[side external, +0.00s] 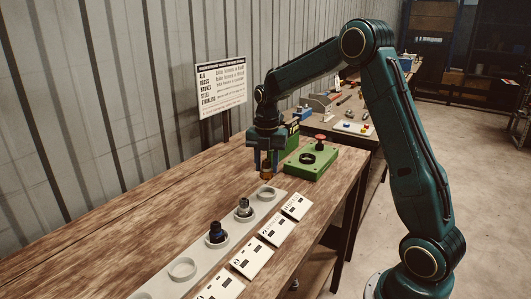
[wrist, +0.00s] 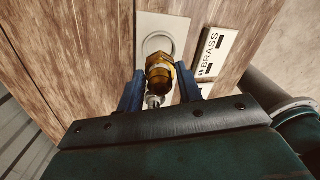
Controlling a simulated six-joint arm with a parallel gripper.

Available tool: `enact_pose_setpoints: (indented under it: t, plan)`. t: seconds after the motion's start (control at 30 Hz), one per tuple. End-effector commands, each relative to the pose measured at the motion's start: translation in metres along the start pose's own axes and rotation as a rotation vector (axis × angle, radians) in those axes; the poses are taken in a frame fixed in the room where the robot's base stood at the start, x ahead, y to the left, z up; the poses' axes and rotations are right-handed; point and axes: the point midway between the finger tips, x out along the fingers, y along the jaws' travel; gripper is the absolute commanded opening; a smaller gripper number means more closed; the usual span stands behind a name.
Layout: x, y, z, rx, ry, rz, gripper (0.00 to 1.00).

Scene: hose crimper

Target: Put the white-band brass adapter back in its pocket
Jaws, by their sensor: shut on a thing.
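My gripper (side external: 266,158) is shut on the brass adapter (side external: 266,173) and holds it upright above the far end of the grey pocket strip (side external: 199,250). The end pocket (side external: 266,192) is an empty pale ring just below the adapter, with a gap between them. In the wrist view the gold hex adapter (wrist: 160,72) sits between the blue fingers of my gripper (wrist: 160,88), overlapping the near edge of the ring pocket (wrist: 150,43). A white card reading BRASS (wrist: 216,52) lies beside this pocket. I cannot make out a white band.
Two pockets hold a silvery adapter (side external: 244,207) and a dark adapter (side external: 216,232). Another pocket (side external: 183,268) is empty. A green crimper base (side external: 312,163) with a red knob (side external: 320,138) stands behind, right of my gripper. A sign (side external: 221,86) stands at the back.

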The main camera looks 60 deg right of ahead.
Motion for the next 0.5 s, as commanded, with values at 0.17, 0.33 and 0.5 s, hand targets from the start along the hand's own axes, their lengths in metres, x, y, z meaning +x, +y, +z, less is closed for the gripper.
enact_pose_setpoints:
  t: [0.17,0.33,0.5]
  plan:
    - [0.008,0.000,0.000,0.000,0.001,-0.001,0.04]
    - [0.017,0.000,0.000,0.000,0.001,-0.001,0.04]
    - [0.025,0.000,0.000,0.000,0.001,-0.001,0.04]
